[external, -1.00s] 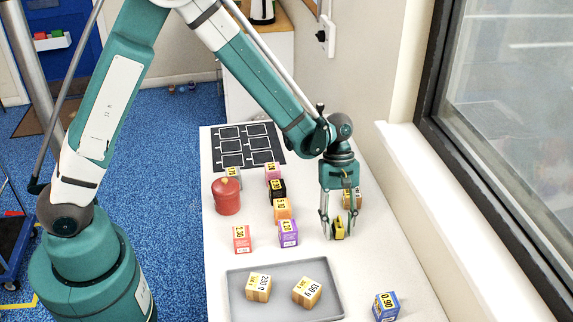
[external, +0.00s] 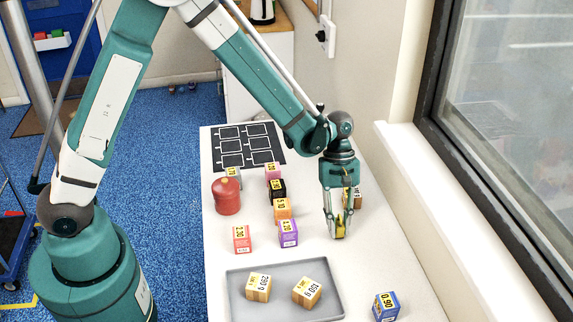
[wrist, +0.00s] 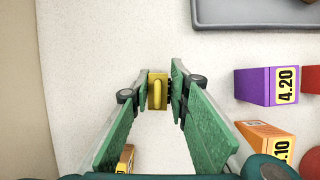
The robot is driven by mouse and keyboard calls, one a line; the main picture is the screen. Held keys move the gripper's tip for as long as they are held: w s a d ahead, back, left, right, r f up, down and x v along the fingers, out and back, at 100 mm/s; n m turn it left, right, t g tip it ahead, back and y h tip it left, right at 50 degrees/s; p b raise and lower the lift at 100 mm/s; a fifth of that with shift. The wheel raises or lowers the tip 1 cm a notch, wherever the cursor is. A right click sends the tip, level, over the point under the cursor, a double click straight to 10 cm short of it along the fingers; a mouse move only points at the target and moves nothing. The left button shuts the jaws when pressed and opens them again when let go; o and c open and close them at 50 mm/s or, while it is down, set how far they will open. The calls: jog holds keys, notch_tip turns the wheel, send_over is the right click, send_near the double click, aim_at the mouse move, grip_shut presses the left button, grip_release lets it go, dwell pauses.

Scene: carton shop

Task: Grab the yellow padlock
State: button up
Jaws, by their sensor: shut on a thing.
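The yellow padlock (wrist: 157,91) sits between my gripper's two fingertips in the wrist view, with both green fingers closed against its sides. In the external view, my gripper (external: 336,236) points down at the right part of the white table. The padlock (external: 340,229) shows there only as a small yellow patch between the fingers. I cannot tell whether it is touching the table.
A purple box (external: 288,233) stands left of my gripper, with a red box (external: 241,239) and an orange box (external: 282,210) nearby. A grey tray (external: 236,300) holds two wooden blocks in front. A blue box (external: 385,306) stands front right. A wooden box (external: 357,196) is behind my gripper.

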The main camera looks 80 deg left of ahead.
jog(key=shift+r+p, duration=0.3)
jog(key=shift+r, duration=4.4)
